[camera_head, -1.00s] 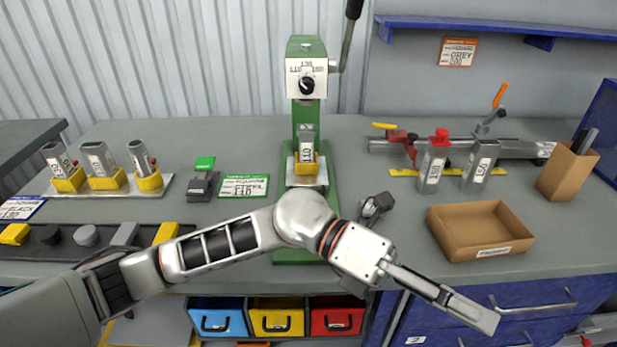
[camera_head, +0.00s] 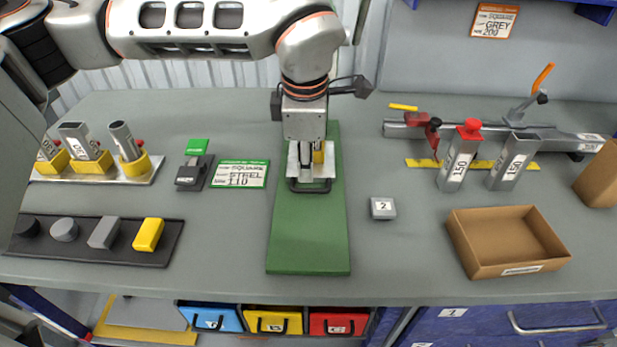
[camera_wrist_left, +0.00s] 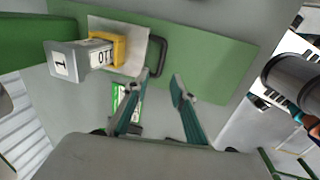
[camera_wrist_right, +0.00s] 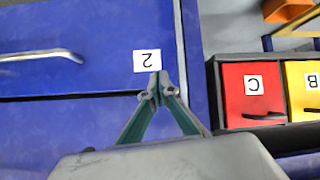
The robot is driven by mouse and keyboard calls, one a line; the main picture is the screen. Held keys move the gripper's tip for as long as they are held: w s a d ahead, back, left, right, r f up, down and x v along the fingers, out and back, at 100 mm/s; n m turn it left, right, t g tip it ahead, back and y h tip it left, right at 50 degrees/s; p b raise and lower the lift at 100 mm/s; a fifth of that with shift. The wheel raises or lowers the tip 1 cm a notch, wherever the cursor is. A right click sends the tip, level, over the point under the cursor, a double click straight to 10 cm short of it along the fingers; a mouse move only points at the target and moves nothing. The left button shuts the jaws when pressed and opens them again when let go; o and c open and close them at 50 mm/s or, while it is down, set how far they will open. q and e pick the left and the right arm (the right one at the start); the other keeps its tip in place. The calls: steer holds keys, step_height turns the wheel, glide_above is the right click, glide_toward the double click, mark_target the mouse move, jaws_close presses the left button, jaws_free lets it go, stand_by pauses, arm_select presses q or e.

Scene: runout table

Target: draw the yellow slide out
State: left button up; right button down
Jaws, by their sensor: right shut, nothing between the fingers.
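The slide is a pale plate (camera_wrist_left: 135,35) with a yellow holder (camera_wrist_left: 120,48) and a dark handle (camera_wrist_left: 157,58), on the green press base (camera_head: 308,235). A grey tube labelled 110 (camera_wrist_left: 97,54) stands in the holder, with a grey block marked 1 (camera_wrist_left: 64,62) at its end. In the head view my left arm hides most of the press; a yellow sliver (camera_head: 319,154) shows. My left gripper (camera_wrist_left: 162,82) is open, its fingers near the handle with nothing visibly between them. My right gripper (camera_wrist_right: 158,88) is shut and empty before blue drawers (camera_wrist_right: 70,60).
A grey block marked 2 (camera_head: 382,207) lies right of the press. A cardboard tray (camera_head: 458,252), two grey tubes (camera_head: 509,163) and a clamp rail (camera_head: 400,129) stand further right. A dark tray of pieces (camera_head: 165,255) and a rack of yellow cups (camera_head: 137,178) stand left.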

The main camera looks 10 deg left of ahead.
mark_target(307, 189)
arm_select(q)
steer(key=f, duration=0.4)
steer(key=w+f, duration=0.1)
steer(key=f, duration=0.2)
steer(key=shift+w+a, duration=0.1)
jaws_close()
